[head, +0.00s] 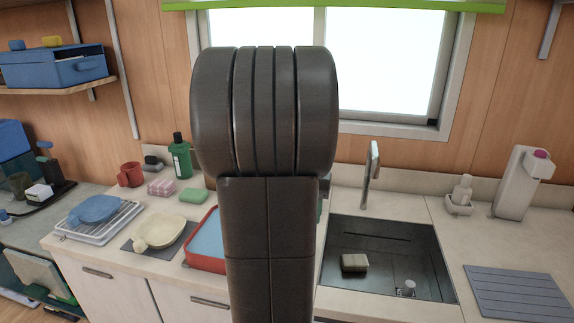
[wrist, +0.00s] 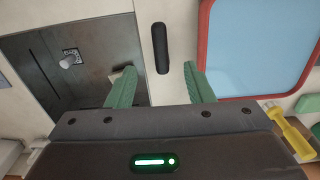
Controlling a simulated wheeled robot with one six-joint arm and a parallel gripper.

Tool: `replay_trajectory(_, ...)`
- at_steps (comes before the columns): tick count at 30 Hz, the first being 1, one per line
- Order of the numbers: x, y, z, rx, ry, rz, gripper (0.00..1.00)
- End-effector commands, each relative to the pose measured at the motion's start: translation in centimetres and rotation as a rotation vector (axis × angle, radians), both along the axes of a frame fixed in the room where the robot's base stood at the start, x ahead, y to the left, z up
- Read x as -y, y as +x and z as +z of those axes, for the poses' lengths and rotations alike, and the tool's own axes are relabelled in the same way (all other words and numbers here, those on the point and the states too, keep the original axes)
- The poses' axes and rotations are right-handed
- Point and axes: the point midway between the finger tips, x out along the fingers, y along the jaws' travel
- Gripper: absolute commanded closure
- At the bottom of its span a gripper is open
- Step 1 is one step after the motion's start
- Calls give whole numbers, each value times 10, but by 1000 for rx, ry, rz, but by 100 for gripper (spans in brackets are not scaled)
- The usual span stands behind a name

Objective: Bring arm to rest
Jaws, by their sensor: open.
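My gripper (wrist: 158,72) shows in the wrist view with its two green fingers spread wide apart and nothing between their tips. It is over the strip of counter (wrist: 172,84) between the sink (wrist: 40,61) and the red-rimmed blue tray (wrist: 262,45). A long black object (wrist: 160,48) lies on that strip, just beyond the fingertips in the picture. In the head view my own arm stands upright in the middle and hides most of the gripper and the counter behind it.
In the head view, the sink (head: 440,285) holds a beige sponge (head: 354,262), with a tall faucet (head: 371,175) behind. Left are the tray (head: 204,267), a cream pan (head: 160,230), a green bottle (head: 180,157) and a red mug (head: 130,175). A grey ribbed mat (head: 518,292) lies right.

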Motion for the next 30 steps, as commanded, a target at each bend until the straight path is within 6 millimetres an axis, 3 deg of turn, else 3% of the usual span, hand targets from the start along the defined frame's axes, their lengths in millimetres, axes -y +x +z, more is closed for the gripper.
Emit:
replay_trajectory(18, 0, -1, -112, -4, 0, 1, 53)
replay_trajectory(24, 0, -1, -130, -2, 0, 1, 53)
replay_trajectory(30, 1, -1, -128, 0, 0, 20, 53)
